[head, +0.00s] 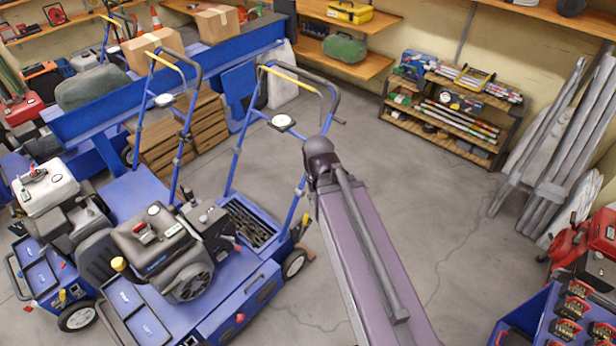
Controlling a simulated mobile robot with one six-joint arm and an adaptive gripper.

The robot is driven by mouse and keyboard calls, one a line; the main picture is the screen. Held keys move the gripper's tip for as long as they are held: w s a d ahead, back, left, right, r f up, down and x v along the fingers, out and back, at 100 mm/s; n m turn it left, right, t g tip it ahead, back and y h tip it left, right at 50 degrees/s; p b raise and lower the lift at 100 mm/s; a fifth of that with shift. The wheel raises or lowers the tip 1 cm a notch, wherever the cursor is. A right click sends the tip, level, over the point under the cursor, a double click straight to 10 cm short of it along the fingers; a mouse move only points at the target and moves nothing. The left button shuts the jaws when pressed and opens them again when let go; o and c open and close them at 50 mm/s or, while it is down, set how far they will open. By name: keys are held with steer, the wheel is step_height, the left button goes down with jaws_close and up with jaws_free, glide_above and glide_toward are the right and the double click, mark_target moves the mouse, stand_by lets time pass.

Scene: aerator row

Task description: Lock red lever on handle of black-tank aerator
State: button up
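The black-tank aerator (158,245) stands at the lower left, a blue machine with a dark engine and tank on top. Its blue tubular handle (238,150) rises toward the upper middle, with a yellow bar (297,80) and a dark grip bar at the top. A round white dial (283,121) sits on the handle. I cannot make out a red lever on this handle. My arm reaches up from the bottom to a dark joint just right of the handle. My gripper is not visible beyond that joint.
A white-tank aerator (45,187) stands close on the left, with its own handle (190,110). Wooden crates (205,125) and a blue bench (170,85) are behind. A low tool shelf (445,125) lines the wall. A blue bin (525,315) is lower right. The floor (420,215) between is clear.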

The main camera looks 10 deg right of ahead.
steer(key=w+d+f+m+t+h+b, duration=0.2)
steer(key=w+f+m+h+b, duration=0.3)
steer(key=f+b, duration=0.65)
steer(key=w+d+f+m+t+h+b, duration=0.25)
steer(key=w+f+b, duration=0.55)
steer(key=b, duration=0.7)
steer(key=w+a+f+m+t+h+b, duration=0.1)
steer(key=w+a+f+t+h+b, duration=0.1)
steer(key=b, duration=1)
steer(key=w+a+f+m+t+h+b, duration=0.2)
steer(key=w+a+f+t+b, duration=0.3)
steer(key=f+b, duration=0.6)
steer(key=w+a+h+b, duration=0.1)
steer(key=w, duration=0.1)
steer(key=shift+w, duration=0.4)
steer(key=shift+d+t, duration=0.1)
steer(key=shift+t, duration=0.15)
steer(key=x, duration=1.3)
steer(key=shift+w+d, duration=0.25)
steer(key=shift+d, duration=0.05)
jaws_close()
